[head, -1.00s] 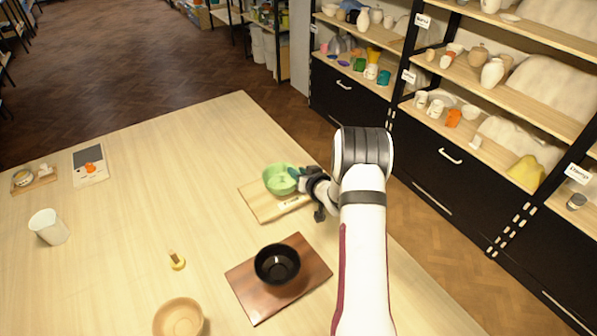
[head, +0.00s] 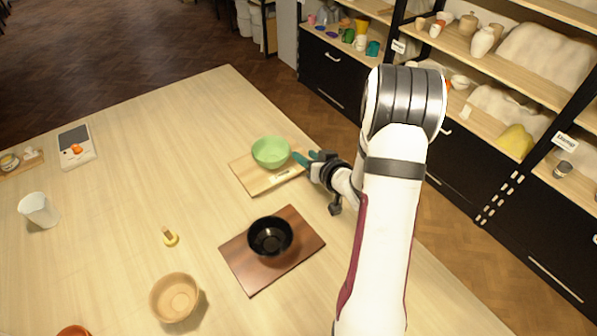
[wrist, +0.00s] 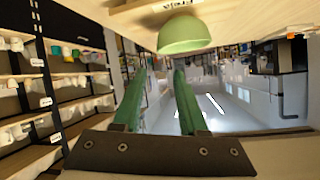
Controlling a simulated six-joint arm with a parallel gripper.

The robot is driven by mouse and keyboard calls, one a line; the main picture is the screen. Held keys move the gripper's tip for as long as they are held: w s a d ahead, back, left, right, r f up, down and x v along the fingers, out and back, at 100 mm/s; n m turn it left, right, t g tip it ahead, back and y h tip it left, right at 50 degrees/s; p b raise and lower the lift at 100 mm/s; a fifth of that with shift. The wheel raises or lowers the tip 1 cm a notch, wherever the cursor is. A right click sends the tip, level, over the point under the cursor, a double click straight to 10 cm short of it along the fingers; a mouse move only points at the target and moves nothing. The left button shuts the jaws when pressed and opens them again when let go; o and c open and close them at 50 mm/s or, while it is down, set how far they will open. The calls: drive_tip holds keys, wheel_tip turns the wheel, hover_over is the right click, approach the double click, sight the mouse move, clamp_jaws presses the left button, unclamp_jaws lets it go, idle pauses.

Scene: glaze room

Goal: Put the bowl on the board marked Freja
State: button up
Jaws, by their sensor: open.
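A light green bowl (head: 271,152) stands upright on a pale wooden board (head: 258,184), toward the board's back. The board has a small label (head: 282,175) near its front edge, too small to read in the head view. The wrist view shows the label (wrist: 174,5) upside down, and it seems to read Freja. The green bowl (wrist: 184,36) also shows there, just beyond my fingertips. My gripper (head: 305,158) is open and empty, to the right of the bowl and apart from it. Its teal fingers (wrist: 160,77) are spread in the wrist view.
A black bowl (head: 270,237) stands on a dark reddish board (head: 246,273) in front. Shelves (head: 480,70) line the right. The table's back middle is clear.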

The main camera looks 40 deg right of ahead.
drive_tip(key=s+a+r+g+y, duration=0.1)
drive_tip(key=s+a+r+g, duration=0.2)
drive_tip(key=s+a, duration=0.6)
drive_tip(key=s+a+r+g+y, duration=0.1)
drive_tip(key=s+a+r+g, duration=0.3)
drive_tip(key=s+a, duration=0.6)
drive_tip(key=s+a+r+m+g+y, duration=0.1)
drive_tip(key=s+a+r+g, duration=0.2)
drive_tip(key=s+a, duration=0.6)
drive_tip(key=s+g, duration=0.1)
drive_tip(key=g, duration=0.1)
drive_tip(key=shift+a+r+g+y, duration=0.3)
drive_tip(key=shift+r+g, duration=0.05)
drive_tip(key=shift+g, duration=0.05)
